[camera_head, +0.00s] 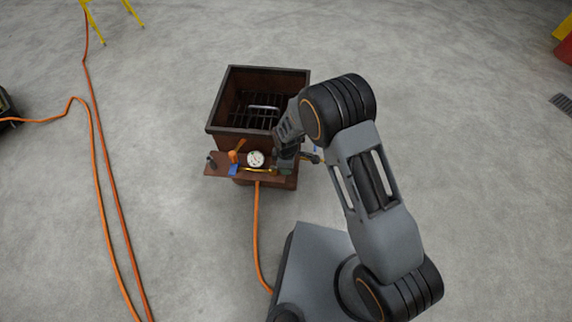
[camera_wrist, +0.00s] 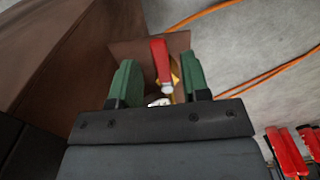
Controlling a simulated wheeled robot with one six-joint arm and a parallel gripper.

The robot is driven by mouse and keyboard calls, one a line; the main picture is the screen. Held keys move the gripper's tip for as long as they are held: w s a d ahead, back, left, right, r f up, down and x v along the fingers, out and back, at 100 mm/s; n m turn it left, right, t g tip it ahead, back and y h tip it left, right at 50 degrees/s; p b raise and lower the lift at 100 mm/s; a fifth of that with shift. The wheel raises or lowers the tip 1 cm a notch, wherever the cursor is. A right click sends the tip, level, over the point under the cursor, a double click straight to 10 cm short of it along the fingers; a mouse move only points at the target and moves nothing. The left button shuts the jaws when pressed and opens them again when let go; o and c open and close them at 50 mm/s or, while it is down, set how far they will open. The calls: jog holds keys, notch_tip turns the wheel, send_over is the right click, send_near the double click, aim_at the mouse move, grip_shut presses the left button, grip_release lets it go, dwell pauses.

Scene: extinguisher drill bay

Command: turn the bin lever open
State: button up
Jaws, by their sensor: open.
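A brown bin (camera_head: 223,103) with a dark grate inside stands on the floor in the head view. My gripper (camera_head: 287,166) is low at the bin's front, by the right part of its small front ledge (camera_head: 217,168). In the wrist view my gripper's green fingers (camera_wrist: 158,86) are apart. A red handle (camera_wrist: 159,58), which looks like the lever, shows in the gap between them, with clear room on both sides. Its base is partly hidden by the gripper body. I cannot make out this red handle in the head view, where my arm covers part of the ledge.
The ledge carries a round white gauge (camera_head: 256,159), an orange part (camera_head: 236,152) and a blue part (camera_head: 233,170). An orange hose (camera_head: 257,230) runs from it across the floor. Red objects (camera_wrist: 288,152) lie at the wrist view's lower right. The floor left is mostly clear.

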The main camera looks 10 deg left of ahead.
notch_tip(320, 180, up, 13)
jog(key=p, duration=0.3)
dwell(0.6)
jog(key=s+d+r+m+t+p, duration=0.1)
jog(key=s+d+r+m+p, duration=0.2)
jog(key=r, duration=1.1)
jog(key=s+d+r+m+t+p, duration=0.1)
jog(key=s+d+r+m+p, duration=0.3)
jog(key=d+r+m+p, duration=0.6)
jog(key=s+d+r+m+t+p, duration=0.1)
jog(key=s+d+r+m+p, duration=0.2)
jog(key=d+r, duration=1.1)
notch_tip(320, 180, up, 6)
jog(key=m+p, duration=0.3)
jog(key=p, duration=0.1)
jog(key=shift+s+d+f+m+t+p, duration=0.15)
jog(key=shift+d+f+m+t+p, duration=0.05)
jog(key=shift+d+m+t+p, duration=0.15)
